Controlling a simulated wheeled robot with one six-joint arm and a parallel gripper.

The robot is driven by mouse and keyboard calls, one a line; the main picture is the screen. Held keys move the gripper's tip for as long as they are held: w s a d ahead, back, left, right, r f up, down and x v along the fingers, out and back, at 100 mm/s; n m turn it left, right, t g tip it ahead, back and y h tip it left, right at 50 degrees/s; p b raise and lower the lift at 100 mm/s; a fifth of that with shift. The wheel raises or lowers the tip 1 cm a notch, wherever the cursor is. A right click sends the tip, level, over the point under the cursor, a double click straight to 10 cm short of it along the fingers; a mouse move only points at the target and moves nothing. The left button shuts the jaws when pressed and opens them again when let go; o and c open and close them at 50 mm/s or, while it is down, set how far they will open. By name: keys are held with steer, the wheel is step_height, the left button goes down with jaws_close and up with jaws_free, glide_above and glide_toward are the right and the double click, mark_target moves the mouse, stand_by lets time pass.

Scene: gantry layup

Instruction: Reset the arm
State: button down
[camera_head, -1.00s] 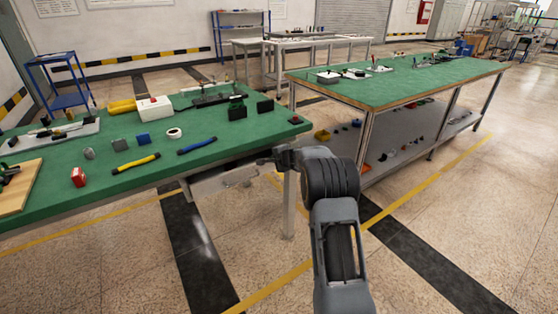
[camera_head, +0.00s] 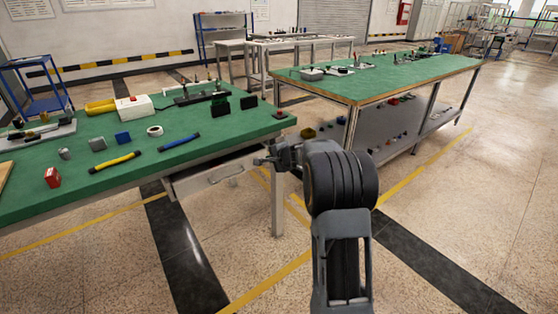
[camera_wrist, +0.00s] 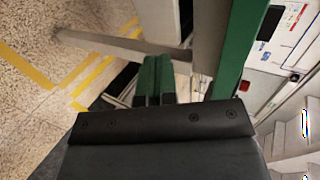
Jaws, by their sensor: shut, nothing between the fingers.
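My arm reaches forward from the bottom of the head view, with its elbow bent and its forearm pointing left. My gripper (camera_head: 260,161) is small there, beside the right end of the left green-topped bench (camera_head: 215,150). It looks close to the pulled-out grey drawer (camera_head: 215,175); I cannot tell whether they touch. In the wrist view my gripper (camera_wrist: 157,60) shows two parallel green-and-black fingers close together, shut and empty. A green bench edge (camera_wrist: 240,45) and a grey bench leg or frame are beyond them.
A second green bench (camera_head: 385,78) stands to the right. Open floor (camera_head: 470,210) lies at right.

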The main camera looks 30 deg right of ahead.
steer(key=s+a+r+n+g+y+p, duration=0.1)
steer(key=s+a+r+n+g+p, duration=0.1)
steer(key=s+a+r+n+p, duration=0.5)
steer(key=s+a+r+n+g+y+p, duration=0.1)
steer(key=s+a+r+n+g+p, duration=0.15)
steer(key=s+a+r+p, duration=0.7)
steer(key=s+r+n+g+h+p, duration=0.2)
steer(key=s+r+p, duration=0.4)
steer(key=s, duration=0.3)
steer(key=s+d+r+n+g+h+p, duration=0.1)
steer(key=s+r+n+p, duration=0.3)
steer(key=s, duration=0.6)
steer(key=shift+d+r+g+h+p, duration=0.2)
steer(key=shift+r+g+h+p, duration=0.3)
steer(key=shift+r+p, duration=0.7)
steer(key=shift+w+r, duration=0.1)
steer(key=shift+r, duration=0.1)
